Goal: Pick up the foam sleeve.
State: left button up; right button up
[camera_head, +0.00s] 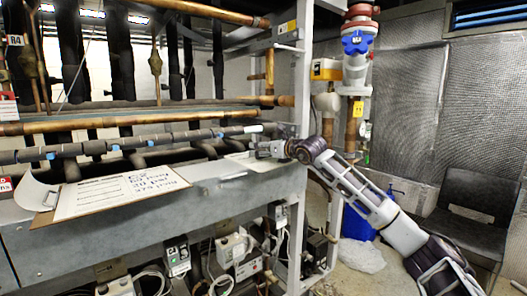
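I cannot pick out a separate foam sleeve with certainty. A long dark pipe covering with blue bands (130,144) runs across the rack above the ledge, and it looks like foam insulation. My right gripper (258,149) reaches in from the right over the right end of the rack's ledge, just below the right end of that covering. Its fingers are small and partly blend with the grey metal, so I cannot tell whether they are open or what they touch. My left gripper is not in view.
A clipboard with a written sheet (118,191) lies on the grey ledge (225,170). Copper pipes (130,121) cross behind. A grey upright post (303,70) stands right of the ledge. A blue valve handle (357,43), a dark chair (470,205) and a blue container (357,222) are at right.

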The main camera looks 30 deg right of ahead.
dwell(0.4)
jog(key=c, duration=0.5)
jog(key=shift+r, duration=0.1)
